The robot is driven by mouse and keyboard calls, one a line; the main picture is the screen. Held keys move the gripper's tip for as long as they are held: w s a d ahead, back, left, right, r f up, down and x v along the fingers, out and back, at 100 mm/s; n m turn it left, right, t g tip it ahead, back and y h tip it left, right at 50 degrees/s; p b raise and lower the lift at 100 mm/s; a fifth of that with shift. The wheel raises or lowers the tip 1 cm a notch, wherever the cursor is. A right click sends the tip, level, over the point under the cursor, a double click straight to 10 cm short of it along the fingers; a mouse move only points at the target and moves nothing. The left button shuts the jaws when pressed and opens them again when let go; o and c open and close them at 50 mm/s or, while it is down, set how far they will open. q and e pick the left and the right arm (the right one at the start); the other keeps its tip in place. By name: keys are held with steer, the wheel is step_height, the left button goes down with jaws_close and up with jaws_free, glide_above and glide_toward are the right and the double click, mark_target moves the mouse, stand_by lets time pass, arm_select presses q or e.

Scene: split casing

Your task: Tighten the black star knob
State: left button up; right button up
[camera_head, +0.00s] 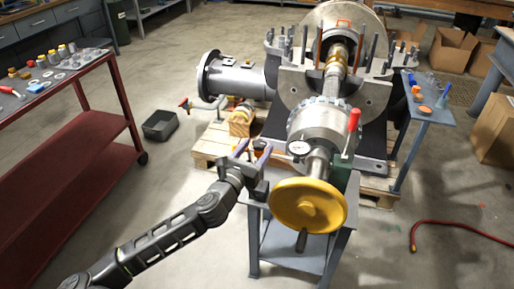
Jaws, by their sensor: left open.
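My left gripper (253,150) reaches in from the lower left and is open, its two purple-lined fingers pointing away from me. It is at the left of the grey valve body (318,122), near the dial gauge (300,148). A small dark shape (258,144) shows between and just beyond the fingertips; it may be the black star knob, but it is too small to tell. I cannot tell whether the fingers touch it. A yellow handwheel (307,205) faces me in front of the valve body, with a dark handle below it. My right gripper is not in view.
The split casing (345,95) with upright studs stands behind the valve on a wooden pallet (212,146). A red lever (354,120) sticks up at the right of the valve. A red cart (75,135) stands left. A red hose (455,229) lies on the clear floor at right.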

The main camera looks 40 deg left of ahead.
arm_select(q)
steer(key=shift+w, duration=0.45)
steer(key=shift+c, duration=0.4)
jaws_close()
